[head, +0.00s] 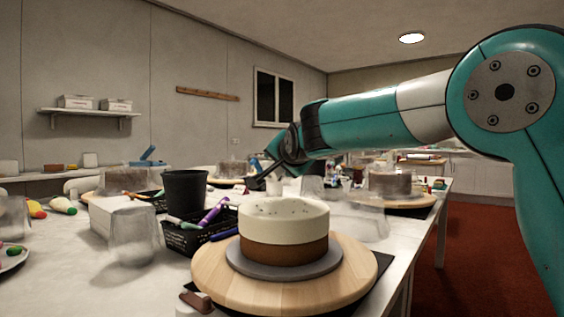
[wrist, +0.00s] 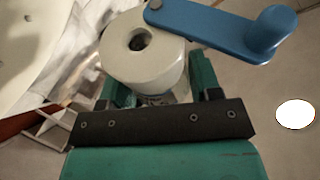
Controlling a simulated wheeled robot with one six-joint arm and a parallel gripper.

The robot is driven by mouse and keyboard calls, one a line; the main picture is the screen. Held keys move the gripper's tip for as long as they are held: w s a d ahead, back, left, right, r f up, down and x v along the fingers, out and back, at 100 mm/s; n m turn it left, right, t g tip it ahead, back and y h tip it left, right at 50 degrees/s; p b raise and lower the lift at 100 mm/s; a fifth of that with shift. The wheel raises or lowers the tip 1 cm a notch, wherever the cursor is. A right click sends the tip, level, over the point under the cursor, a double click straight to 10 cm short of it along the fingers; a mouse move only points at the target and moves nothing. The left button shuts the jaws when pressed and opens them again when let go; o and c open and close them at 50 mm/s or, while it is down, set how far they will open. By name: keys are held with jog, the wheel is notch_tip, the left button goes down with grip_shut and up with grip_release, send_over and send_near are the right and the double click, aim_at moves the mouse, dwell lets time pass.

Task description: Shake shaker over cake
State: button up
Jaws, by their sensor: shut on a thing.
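The cake (head: 285,230) has a brown lower layer and a cream upper layer with a few dark specks on top. It sits on a grey board (head: 240,262) on a wooden turntable (head: 310,298) at the near edge of the table. My gripper (head: 265,172) shows small above and behind the cake. In the wrist view my gripper (wrist: 155,95) is shut on a pale round body with a hole in its top, seemingly the shaker (wrist: 160,62). A blue crank-like arm (wrist: 225,30) reaches right from its top; I cannot tell whether it is attached. The shaker is hard to make out in the head view.
A black basket (head: 195,240) with coloured tools and a black cup (head: 184,190) stand left of the cake. A white box (head: 122,222) and blurred clear containers stand further left. Another cake (head: 390,184) on a turntable is behind right.

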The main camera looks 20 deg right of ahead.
jog(key=shift+s+a+r+m+g+p, duration=0.15)
jog(key=shift+a+m+g+p, duration=0.2)
jog(key=shift+p, duration=0.35)
jog(key=shift+s+a+f+g+y+p, duration=0.15)
jog(key=shift+a+f+g+y+p, duration=0.1)
jog(key=shift+g+y+p, duration=0.1)
jog(key=shift+f+m, duration=0.25)
jog(key=shift+f, duration=0.15)
jog(key=d, duration=0.1)
jog(key=w+d, duration=0.1)
jog(key=d, duration=0.3)
jog(key=shift+w+d, duration=0.2)
jog(key=shift+w, duration=0.15)
jog(key=shift+s+a+r+b, duration=0.1)
jog(key=shift+r+b, duration=0.1)
jog(key=shift+b, duration=0.3)
jog(key=shift+r, duration=0.1)
